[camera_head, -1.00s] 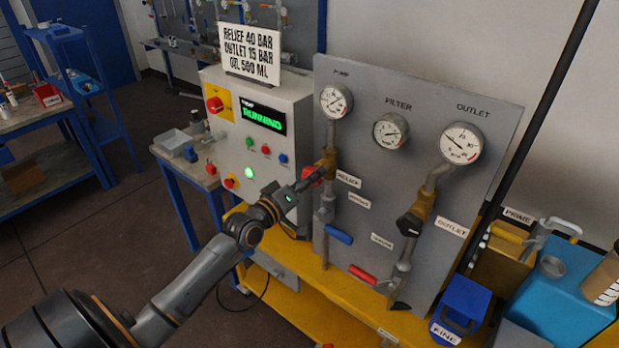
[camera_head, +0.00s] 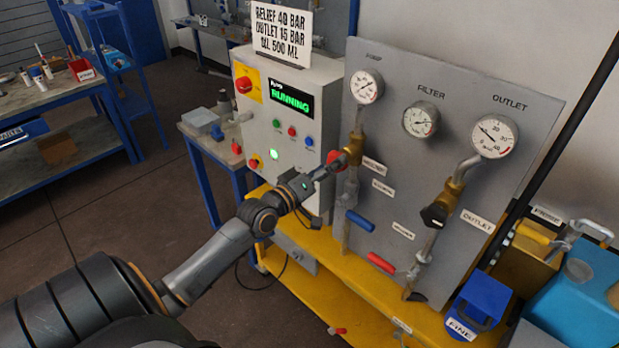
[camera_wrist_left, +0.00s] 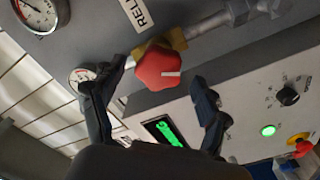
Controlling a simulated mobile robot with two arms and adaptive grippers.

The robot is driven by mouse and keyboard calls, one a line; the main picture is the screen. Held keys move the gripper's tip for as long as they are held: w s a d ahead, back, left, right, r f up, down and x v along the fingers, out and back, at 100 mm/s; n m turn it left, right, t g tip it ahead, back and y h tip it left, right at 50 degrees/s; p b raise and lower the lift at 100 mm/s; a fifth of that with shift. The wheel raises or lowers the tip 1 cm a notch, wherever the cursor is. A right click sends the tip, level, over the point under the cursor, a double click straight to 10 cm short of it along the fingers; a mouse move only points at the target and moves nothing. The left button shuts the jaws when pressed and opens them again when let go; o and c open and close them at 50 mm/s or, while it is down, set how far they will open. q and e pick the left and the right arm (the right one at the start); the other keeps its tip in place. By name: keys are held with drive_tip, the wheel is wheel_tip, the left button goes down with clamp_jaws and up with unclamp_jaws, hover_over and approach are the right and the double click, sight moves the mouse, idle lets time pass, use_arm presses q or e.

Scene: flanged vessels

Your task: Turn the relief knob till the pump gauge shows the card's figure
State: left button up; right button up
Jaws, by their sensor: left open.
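The red relief knob (camera_head: 336,158) sits on a brass valve below the pump gauge (camera_head: 366,87), on the grey panel. The gauge's needle is too small to read. The white card (camera_head: 283,30) on top of the control box reads RELIEF 40 BAR, OUTLET 15 BAR, OIL 500 ML. My left gripper (camera_head: 325,171) is at the knob. In the left wrist view, the open fingers (camera_wrist_left: 158,74) stand either side of the red knob (camera_wrist_left: 160,68), with visible gaps. A white mark shows on the knob's face. My right gripper is not in view.
The control box (camera_head: 284,125) with a green RUNNING display stands left of the panel. The filter gauge (camera_head: 420,119), outlet gauge (camera_head: 494,136), black outlet knob (camera_head: 433,215), blue handle (camera_head: 360,221) and red handle (camera_head: 381,262) are on the panel. Open floor lies left.

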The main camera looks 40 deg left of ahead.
use_arm(q)
drive_tip(key=s, duration=0.9)
drive_tip(key=shift+s+a, duration=0.3)
drive_tip(key=shift+a, duration=0.1)
drive_tip(key=s+a+f+m+g+y+b, duration=0.1)
drive_tip(key=s+a+f+g, duration=0.1)
drive_tip(key=f, duration=1.1)
drive_tip(key=s+a+f+g+y+b, duration=0.1)
drive_tip(key=s+f+g+b, duration=0.15)
drive_tip(key=f, duration=0.95)
drive_tip(key=s+d+f+m+g, duration=0.1)
drive_tip(key=s+f+g, duration=0.15)
drive_tip(key=f, duration=0.65)
drive_tip(key=s+d+f+m+g, duration=0.15)
drive_tip(key=s+f, duration=0.25)
drive_tip(key=f, duration=0.5)
drive_tip(key=s+d+f+m+g+b, duration=0.2)
drive_tip(key=s+d+f, duration=0.5)
drive_tip(key=s+f, duration=0.5)
drive_tip(key=s+d+f+m+g+b, duration=0.2)
drive_tip(key=s+d+f+m+g, duration=0.3)
drive_tip(key=s, duration=1.2)
drive_tip(key=d+f+g, duration=0.1)
drive_tip(key=d+f, duration=0.2)
drive_tip(key=f, duration=0.3)
drive_tip(key=shift+d+f+h, duration=0.2)
drive_tip(key=shift+f+h, duration=0.2)
drive_tip(key=shift+g, duration=0.25)
